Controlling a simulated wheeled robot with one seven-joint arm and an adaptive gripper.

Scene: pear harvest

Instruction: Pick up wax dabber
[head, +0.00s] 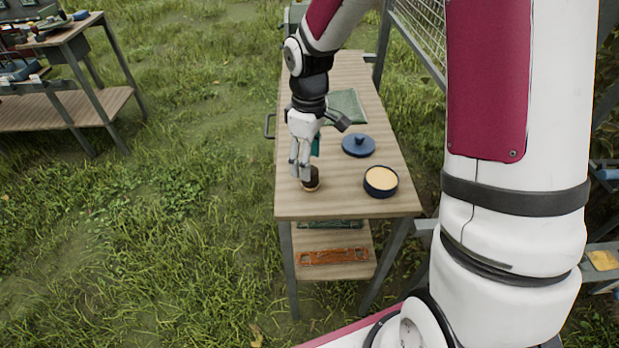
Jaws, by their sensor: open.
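The wax dabber (311,182) appears to be the small object with a dark brown top and a pale base, standing on the wooden table near its front left edge. My gripper (302,172) points down right above it, its fingers open and close to its top. The fingers partly cover the dabber, and I cannot tell whether they touch it or reach around it.
On the table (340,207), a dark blue tin (381,191) of pale wax stands to the right, with a blue lid (358,145) behind it. A green cloth (346,104) lies farther back. A wire mesh panel (424,32) rises at the table's right.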

